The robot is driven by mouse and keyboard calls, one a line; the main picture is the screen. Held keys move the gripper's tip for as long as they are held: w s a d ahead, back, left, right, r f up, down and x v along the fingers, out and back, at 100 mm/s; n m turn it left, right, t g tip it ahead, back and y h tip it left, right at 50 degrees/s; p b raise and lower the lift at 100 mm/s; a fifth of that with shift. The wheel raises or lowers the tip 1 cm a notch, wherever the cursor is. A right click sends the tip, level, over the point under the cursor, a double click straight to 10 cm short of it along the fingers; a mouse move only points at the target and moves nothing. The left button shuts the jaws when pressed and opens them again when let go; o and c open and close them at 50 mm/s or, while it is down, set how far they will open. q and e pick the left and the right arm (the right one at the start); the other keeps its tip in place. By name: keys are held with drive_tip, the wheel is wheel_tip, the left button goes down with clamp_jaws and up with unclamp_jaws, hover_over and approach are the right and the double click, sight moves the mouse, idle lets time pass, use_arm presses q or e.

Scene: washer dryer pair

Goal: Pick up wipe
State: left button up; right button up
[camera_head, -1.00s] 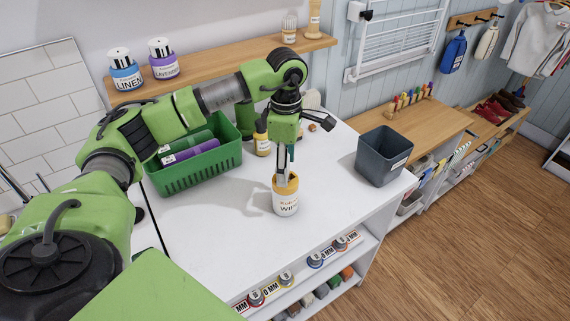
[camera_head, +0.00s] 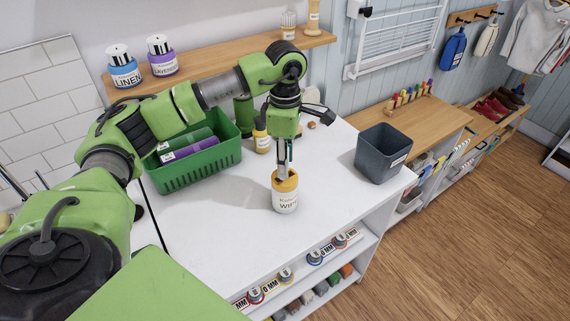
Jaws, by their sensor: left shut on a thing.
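The wipe container (camera_head: 285,199) is a white tub with a yellow rim and a label that starts "WIP". It stands upright on the white worktop (camera_head: 235,235), near the middle of the head view. My left gripper (camera_head: 284,172) points straight down over it. Its fingertips reach into the tub's yellow top and are shut on the container there. The fingertips are partly hidden by the rim. My right gripper is not in view.
A green basket (camera_head: 195,178) with purple and green bottles stands left of the gripper. A yellow-labelled jar (camera_head: 262,140) stands behind it. A dark grey bin (camera_head: 382,154) is to the right. Open shelves lie below the front edge.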

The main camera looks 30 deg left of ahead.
use_arm(q)
drive_tip(key=s+d+r+b, duration=0.4)
drive_tip(key=s+d+r, duration=0.5)
drive_tip(key=s+r, duration=0.1)
drive_tip(key=shift+s+d+r, duration=0.2)
drive_tip(key=shift+d+r, duration=0.1)
drive_tip(key=shift+r, duration=0.6)
